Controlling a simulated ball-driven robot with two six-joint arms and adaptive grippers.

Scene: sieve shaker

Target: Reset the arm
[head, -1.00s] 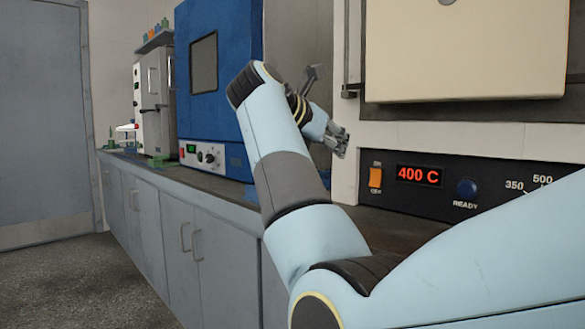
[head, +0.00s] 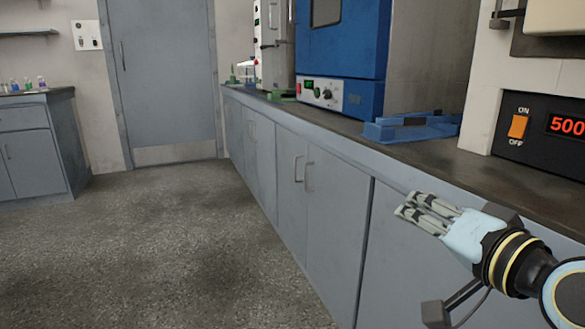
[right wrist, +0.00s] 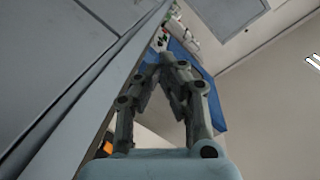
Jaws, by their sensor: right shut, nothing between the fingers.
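My right gripper (head: 420,212) is at the lower right of the head view, in front of the grey cabinet fronts and below the counter's edge. Its fingers point left and it holds nothing. In the right wrist view its fingers (right wrist: 163,62) come together at the tips, shut and empty. My left gripper is in neither view.
The counter (head: 440,160) runs along the right above grey cabinets (head: 275,190). On it stand a blue oven (head: 345,50), a blue tray-like item (head: 400,130) and a furnace panel (head: 540,130) reading 500. The floor (head: 190,250) at left is clear.

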